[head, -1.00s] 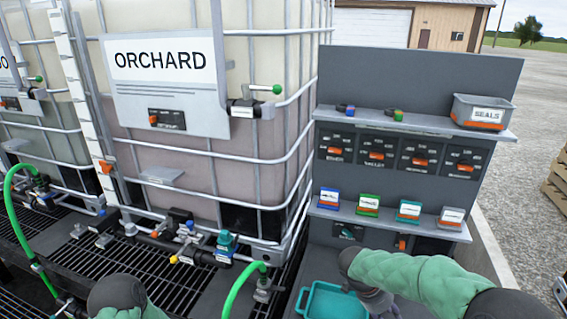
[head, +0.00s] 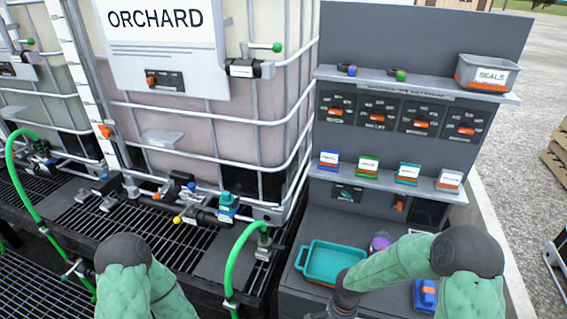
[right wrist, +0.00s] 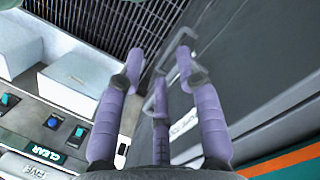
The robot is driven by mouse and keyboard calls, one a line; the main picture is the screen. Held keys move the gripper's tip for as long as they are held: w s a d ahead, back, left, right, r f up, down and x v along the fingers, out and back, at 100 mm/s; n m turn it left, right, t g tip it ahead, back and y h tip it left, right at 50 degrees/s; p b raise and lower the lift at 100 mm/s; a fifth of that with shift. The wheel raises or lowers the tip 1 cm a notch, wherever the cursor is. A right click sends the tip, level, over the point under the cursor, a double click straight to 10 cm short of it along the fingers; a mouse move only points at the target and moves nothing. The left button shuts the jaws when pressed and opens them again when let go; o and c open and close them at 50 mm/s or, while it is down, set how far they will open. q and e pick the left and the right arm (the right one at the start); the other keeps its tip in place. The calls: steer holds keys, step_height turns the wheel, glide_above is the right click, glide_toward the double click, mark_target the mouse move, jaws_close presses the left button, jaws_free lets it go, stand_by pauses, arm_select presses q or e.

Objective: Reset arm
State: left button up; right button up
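My right arm (head: 410,262) comes in from the right, bent at a raised elbow, and reaches left across the front of the grey counter; its gripper runs out of the head view at the bottom. In the right wrist view my right gripper (right wrist: 160,62) has its purple fingers spread, with nothing seen held between them. Below it are a dark grate and a grey panel. My left arm (head: 145,278) shows only its bent elbow at the lower left of the head view; its gripper is out of frame.
A teal tray (head: 332,262) lies on the counter behind my right arm, near a purple-topped item (head: 380,241). Green hoses (head: 236,262) rise beside the ORCHARD tank. A button panel (right wrist: 50,125) shows in the wrist view.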

steer(key=s+a+f+n+t+y, duration=0.1)
steer(key=s+a+f+n, duration=0.1)
steer(key=s+f, duration=0.3)
steer(key=s+a+f+n+t+y+b, duration=0.1)
steer(key=s+a+f+n+y, duration=0.1)
steer(key=s+f, duration=0.4)
steer(key=a+n, duration=0.1)
steer(key=n, duration=0.1)
steer(key=shift+a+n, duration=0.15)
steer(key=shift+n, duration=0.25)
